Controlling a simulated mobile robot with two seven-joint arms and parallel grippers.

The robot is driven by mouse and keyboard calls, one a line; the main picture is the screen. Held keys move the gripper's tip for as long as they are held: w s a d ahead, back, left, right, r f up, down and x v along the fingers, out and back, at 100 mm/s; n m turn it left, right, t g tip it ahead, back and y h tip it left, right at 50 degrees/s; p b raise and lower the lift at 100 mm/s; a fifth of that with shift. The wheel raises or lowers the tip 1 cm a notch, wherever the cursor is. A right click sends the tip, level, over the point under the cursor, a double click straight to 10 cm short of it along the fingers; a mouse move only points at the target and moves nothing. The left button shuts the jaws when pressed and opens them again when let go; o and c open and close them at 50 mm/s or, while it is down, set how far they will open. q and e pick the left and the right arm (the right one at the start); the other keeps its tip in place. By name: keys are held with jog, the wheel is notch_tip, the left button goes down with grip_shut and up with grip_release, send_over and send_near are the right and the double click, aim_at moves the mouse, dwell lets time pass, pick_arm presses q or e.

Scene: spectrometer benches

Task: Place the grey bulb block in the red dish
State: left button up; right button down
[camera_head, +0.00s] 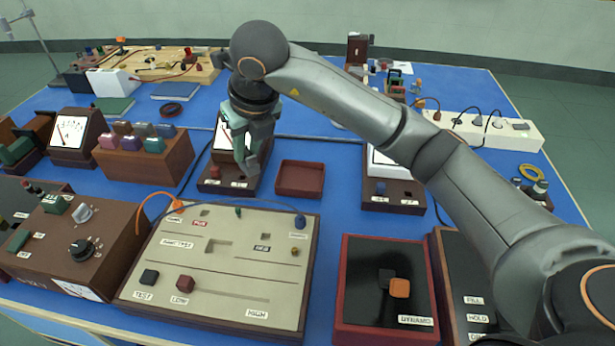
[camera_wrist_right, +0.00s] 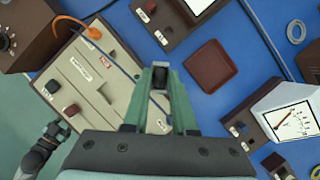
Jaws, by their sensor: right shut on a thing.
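The red dish (camera_head: 300,179) is a shallow, square, dark-red tray on the blue bench, and it looks empty. It also shows in the wrist view (camera_wrist_right: 212,66), ahead and to the right of my fingertips. My right gripper (camera_head: 246,160) points down, left of the dish in the head view, in front of a meter box. In the wrist view, my right gripper (camera_wrist_right: 160,76) is shut on a small dark grey block (camera_wrist_right: 160,78), apart from the dish. The fingers hide part of the block. A dark jointed part, apparently my left gripper (camera_wrist_right: 47,138), shows at the wrist view's lower left.
A beige panel (camera_head: 178,270) with knobs stands in front. A meter box (camera_head: 213,182) is left of the dish, and another box (camera_head: 393,190) is right of it. A wooden block rack (camera_head: 150,165) stands at left. Blue bench is clear around the dish.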

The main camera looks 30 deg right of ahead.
jog(key=w+d+f, duration=0.1)
jog(key=d+f, duration=0.2)
jog(key=d, duration=0.1)
jog(key=w+d+f, duration=0.1)
jog(key=d+f, duration=0.2)
jog(key=d, duration=0.1)
jog(key=w+d+f, duration=0.2)
jog(key=d+f, duration=0.1)
jog(key=d, duration=0.1)
jog(key=shift+d+f, duration=0.1)
jog(key=shift+d, duration=0.1)
jog(key=shift+w+d+f, duration=0.1)
jog(key=shift+d+f, duration=0.05)
jog(key=shift+f, duration=0.8)
jog(key=shift+w+d+f, duration=0.1)
jog(key=shift+f, duration=0.8)
jog(key=shift+f, duration=0.25)
jog(key=c, duration=0.7)
grip_release()
jog(key=shift+r, duration=0.1)
